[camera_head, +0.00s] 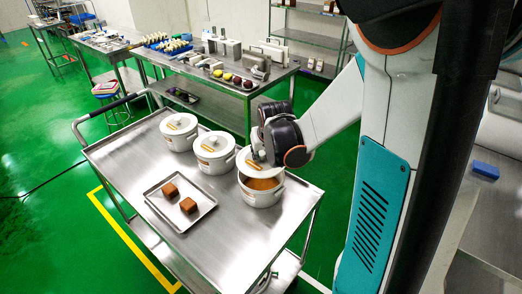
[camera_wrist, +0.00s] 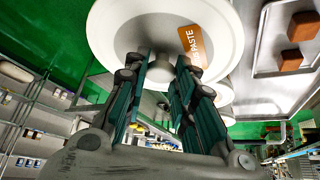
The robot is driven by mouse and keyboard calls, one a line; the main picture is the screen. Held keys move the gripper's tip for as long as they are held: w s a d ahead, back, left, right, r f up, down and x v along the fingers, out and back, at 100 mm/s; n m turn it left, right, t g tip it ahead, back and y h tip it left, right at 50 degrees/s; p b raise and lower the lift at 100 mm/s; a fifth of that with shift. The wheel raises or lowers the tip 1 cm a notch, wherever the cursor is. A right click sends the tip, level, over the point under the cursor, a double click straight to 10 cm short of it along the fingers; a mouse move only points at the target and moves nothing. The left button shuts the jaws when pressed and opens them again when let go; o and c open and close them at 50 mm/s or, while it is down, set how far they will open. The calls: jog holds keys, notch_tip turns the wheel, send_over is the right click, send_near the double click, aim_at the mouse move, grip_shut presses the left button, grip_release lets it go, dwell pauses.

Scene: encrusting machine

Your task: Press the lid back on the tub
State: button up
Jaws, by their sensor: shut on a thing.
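The open white tub (camera_head: 262,196) stands at the right end of the steel cart, with orange-brown filling showing at its front. Its white lid (camera_head: 247,163) is tilted over the tub's back left, apart from a full seat on the rim. In the wrist view the lid (camera_wrist: 105,35) fills the top, with an orange "PASTE" label. My gripper (camera_wrist: 166,72) is shut on the lid's knob, one finger on each side. In the head view my arm hides the fingers and part of the lid. Whether the lid touches the rim cannot be told.
Two lidded white tubs (camera_head: 179,132) (camera_head: 215,153) stand left of the open tub, the nearer one close to it. A tray (camera_head: 160,205) with two brown cubes lies in front of them. The cart's (camera_head: 225,250) front right is clear. A loaded steel table (camera_head: 228,85) stands behind.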

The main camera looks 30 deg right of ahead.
aim_at(262, 162)
jog(key=shift+f+b, duration=1.85)
jog(key=shift+f, duration=0.7)
jog(key=shift+f+b, duration=0.15)
jog(key=shift+b, duration=0.25)
dwell(0.3)
dwell(0.3)
jog(key=o, duration=1.6)
jog(key=shift+r+p, duration=2.6)
jog(key=shift+r, duration=0.95)
jog(key=shift+c, duration=0.5)
grip_shut()
